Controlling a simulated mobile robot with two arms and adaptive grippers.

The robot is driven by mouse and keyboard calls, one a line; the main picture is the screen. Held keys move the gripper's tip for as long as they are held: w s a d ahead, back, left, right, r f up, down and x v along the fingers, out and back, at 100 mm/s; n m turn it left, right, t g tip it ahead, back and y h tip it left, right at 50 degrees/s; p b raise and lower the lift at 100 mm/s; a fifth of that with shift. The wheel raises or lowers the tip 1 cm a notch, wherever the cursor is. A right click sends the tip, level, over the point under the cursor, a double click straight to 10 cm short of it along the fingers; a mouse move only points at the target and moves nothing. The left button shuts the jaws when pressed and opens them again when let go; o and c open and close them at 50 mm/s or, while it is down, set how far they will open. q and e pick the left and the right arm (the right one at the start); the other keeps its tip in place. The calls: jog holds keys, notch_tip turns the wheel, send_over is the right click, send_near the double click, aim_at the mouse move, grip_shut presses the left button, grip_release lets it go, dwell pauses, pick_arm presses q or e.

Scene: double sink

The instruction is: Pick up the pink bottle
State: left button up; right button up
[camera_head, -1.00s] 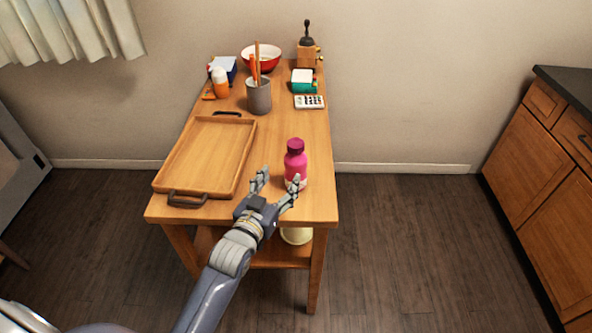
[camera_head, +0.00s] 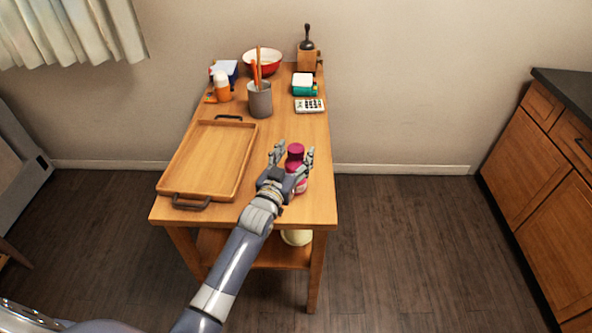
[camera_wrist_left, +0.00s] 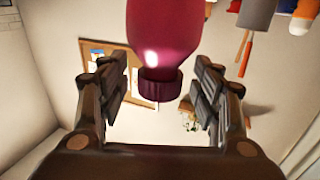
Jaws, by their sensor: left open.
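The pink bottle (camera_head: 296,153) with a dark magenta cap stands upright near the front right of the wooden table. My left gripper (camera_head: 294,155) is open around it, with one finger on each side of the bottle in the head view. The gripper and wrist hide much of the bottle's body. In the left wrist view the bottle (camera_wrist_left: 162,35) appears upside down, its cap between the two open fingers of my left gripper (camera_wrist_left: 161,88), with gaps on both sides. My right gripper is not in view.
A wooden tray (camera_head: 247,178) with dark handles lies left of the bottle. A grey utensil cup (camera_head: 260,101), a red bowl (camera_head: 262,68), an orange bottle (camera_head: 223,92), a grinder (camera_head: 306,60) and a calculator-like pad (camera_head: 309,105) stand at the back.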

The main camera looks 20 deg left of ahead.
pick_arm(q)
jog(key=shift+w, duration=0.8)
jog(key=shift+s+d, duration=0.1)
grip_shut()
